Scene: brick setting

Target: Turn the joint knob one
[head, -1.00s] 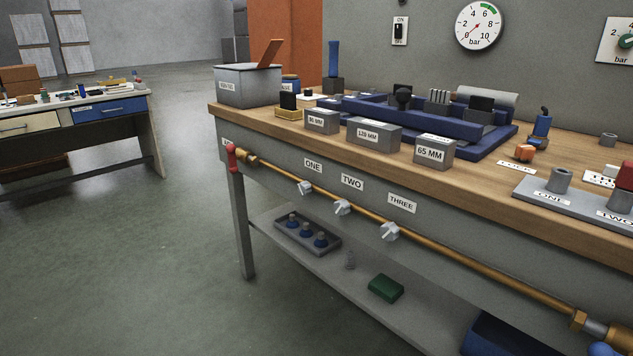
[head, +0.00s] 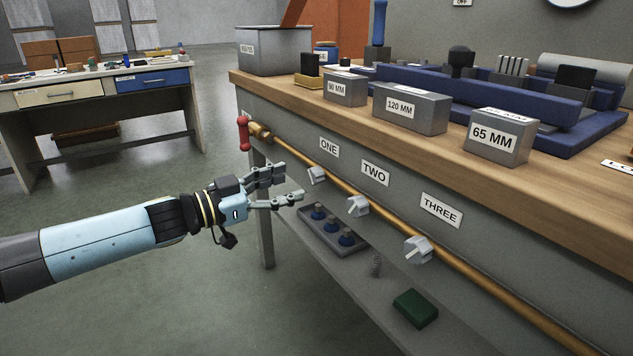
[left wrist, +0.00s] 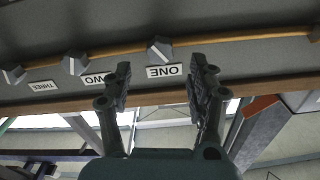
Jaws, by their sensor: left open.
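Knob one (head: 317,176) is a small pale grey knob on the brass pipe (head: 385,210), below the label ONE (head: 329,149) on the bench front. It also shows in the left wrist view (left wrist: 159,49), where the picture is upside down, beyond and between my fingertips. My left gripper (head: 294,187) is open and empty, a little to the left of knob one and apart from it. Knob two (head: 357,206) and knob three (head: 417,249) sit further right along the pipe. My right gripper is not in view.
A red handle (head: 244,133) stands at the pipe's left end. The wooden bench top (head: 300,98) overhangs above the pipe. Below, a shelf holds a tray (head: 333,229) of blue-based items and a green block (head: 415,308). The floor left of the bench is open.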

